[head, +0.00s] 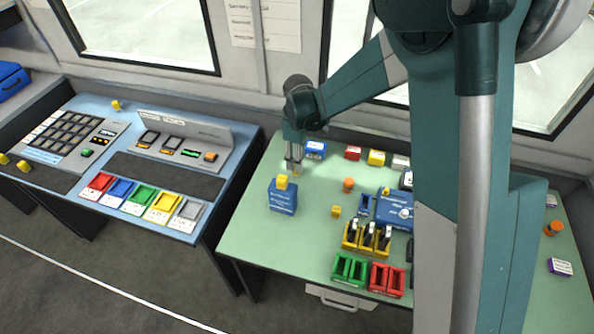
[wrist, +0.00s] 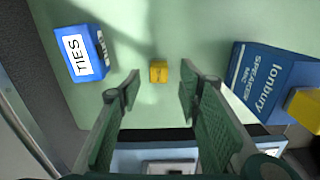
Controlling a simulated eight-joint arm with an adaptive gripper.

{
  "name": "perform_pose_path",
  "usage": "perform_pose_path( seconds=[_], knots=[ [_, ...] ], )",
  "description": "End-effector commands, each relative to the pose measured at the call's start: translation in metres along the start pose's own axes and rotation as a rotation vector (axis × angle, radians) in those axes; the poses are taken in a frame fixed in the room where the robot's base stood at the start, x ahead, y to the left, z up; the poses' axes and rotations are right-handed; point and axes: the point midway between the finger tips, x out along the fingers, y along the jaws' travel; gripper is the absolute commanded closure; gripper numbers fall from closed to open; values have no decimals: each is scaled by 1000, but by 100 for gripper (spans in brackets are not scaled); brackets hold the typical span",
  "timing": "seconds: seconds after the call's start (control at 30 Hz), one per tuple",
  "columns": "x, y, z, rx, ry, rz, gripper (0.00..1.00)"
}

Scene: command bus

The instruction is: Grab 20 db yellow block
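A small yellow block (wrist: 158,71) stands on the green table in the wrist view, seen between my two fingers and beyond their tips. Its marking is too small to read. My gripper (wrist: 160,75) is open and empty, pointing down over the table. In the head view my gripper (head: 293,162) hangs over the table's back left part, just behind a blue box with another yellow block (head: 282,182) on top. Another small yellow block (head: 336,211) stands on the table further right. I cannot tell which block is labelled 20 db.
The table's front left is clear.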

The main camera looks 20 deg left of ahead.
Motion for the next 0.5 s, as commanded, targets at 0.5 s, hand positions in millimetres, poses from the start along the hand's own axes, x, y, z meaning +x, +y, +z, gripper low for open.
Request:
perform_pose_path(
  seconds=[0.5],
  knots=[
    [34,2,-4,0,0,0,65]
  ],
)
